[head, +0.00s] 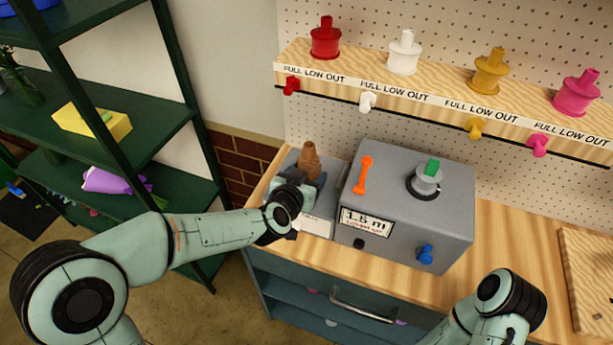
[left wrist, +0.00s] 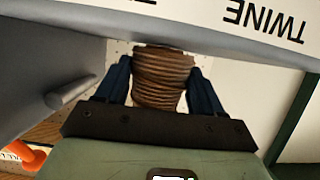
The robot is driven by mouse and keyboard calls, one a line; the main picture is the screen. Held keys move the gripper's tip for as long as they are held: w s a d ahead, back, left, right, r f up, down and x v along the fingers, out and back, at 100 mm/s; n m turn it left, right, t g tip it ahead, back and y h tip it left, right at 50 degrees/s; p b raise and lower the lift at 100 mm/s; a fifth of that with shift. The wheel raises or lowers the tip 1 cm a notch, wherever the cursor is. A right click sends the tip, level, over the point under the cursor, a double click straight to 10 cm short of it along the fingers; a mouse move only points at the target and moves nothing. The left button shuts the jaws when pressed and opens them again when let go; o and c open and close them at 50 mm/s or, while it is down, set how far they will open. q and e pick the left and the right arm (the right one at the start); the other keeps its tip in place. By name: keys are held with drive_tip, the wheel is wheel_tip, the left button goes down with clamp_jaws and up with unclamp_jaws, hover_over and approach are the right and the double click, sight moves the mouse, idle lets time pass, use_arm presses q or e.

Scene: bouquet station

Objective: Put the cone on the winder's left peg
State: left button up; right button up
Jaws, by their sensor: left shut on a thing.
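The cone (head: 311,160) is brown wound twine, standing roughly upright at the left end of the bench in the head view. My left gripper (head: 308,174) is shut on it. In the left wrist view the cone (left wrist: 164,78) sits between the two dark blue fingers. The winder (head: 405,205) is a grey box with a "1.5 m" label, an orange lever and a blue knob. A lower grey part (head: 318,222) adjoins its left side, partly hidden by my arm. A grey peg-like stub (left wrist: 70,92) shows left of the cone in the left wrist view. I cannot tell whether the cone touches a peg.
A wooden shelf (head: 440,92) with red, white, yellow and pink spools runs along the pegboard above. A dark green rack (head: 150,128) stands at the left. A wooden tray (head: 580,262) lies at the right. Bench top (head: 500,240) right of the winder is clear.

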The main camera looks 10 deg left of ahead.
use_arm(q)
drive_tip(key=shift+f, duration=0.15)
drive_tip(key=o, duration=1.1)
drive_tip(key=shift+s+r, duration=0.15)
drive_tip(key=shift+r, duration=0.15)
drive_tip(key=v, duration=1.1)
drive_tip(key=shift+s+a+p, duration=0.1)
drive_tip(key=shift+s+p, duration=0.2)
drive_tip(key=shift+s, duration=0.1)
